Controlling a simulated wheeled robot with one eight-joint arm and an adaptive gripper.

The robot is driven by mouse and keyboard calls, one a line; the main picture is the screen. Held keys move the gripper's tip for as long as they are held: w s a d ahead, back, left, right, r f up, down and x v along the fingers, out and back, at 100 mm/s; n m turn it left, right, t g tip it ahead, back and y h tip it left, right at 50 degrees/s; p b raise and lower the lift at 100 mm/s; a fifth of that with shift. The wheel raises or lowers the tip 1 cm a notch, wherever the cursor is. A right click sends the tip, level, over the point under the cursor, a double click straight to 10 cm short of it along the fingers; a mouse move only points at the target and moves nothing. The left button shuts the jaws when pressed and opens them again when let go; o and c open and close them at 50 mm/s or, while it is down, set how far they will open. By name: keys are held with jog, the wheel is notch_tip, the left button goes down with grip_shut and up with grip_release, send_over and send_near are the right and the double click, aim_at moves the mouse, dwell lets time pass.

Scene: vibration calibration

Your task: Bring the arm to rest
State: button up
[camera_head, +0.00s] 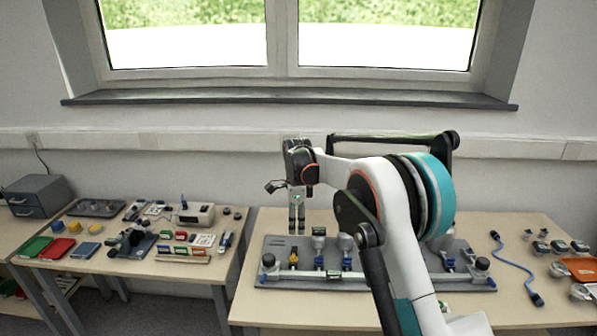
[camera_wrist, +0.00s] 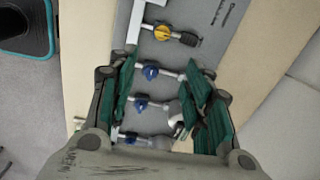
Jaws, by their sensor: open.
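My gripper (camera_head: 297,228) hangs at the end of my bent arm, fingers pointing down, over the left part of a grey board on the right-hand table. In the wrist view my gripper (camera_wrist: 166,88) has its green-padded fingers spread apart, with no object held between them. The grey board (camera_head: 272,246) carries pipes, gauges and valves, and also shows in the wrist view (camera_wrist: 208,22). A yellow valve handle (camera_wrist: 163,33) and several blue ones (camera_wrist: 150,72) show beyond and between the fingers. My arm hides the board's middle right in the head view.
A blue cable (camera_head: 517,266) and an orange tray (camera_head: 582,267) lie right of the board. The left table (camera_head: 160,268) holds several small tools and coloured trays, with a grey drawer unit (camera_head: 38,190) farther left. A window sill (camera_head: 290,97) runs behind.

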jog(key=s+d+r+n+t, duration=0.2)
jog(key=s+d+r+n, duration=0.2)
jog(key=s+d+r, duration=0.45)
jog(key=s+d+r+n+t, duration=0.1)
jog(key=s+d+r+n, duration=0.35)
jog(key=s+r, duration=0.6)
jog(key=s+d+f+n+t, duration=0.1)
jog(key=s+d+n, duration=0.2)
jog(key=s, duration=0.5)
jog(key=s+d+f+n+t, duration=0.1)
jog(key=s+d+f+n, duration=0.1)
jog(key=s, duration=0.6)
jog(key=s+d+f+n+t, duration=0.1)
jog(key=s+d+n, duration=0.3)
jog(key=s, duration=0.4)
jog(key=shift+s+f+t, duration=0.35)
jog(key=shift+f+t, duration=0.05)
jog(key=shift+f, duration=0.15)
jog(key=shift+c, duration=0.2)
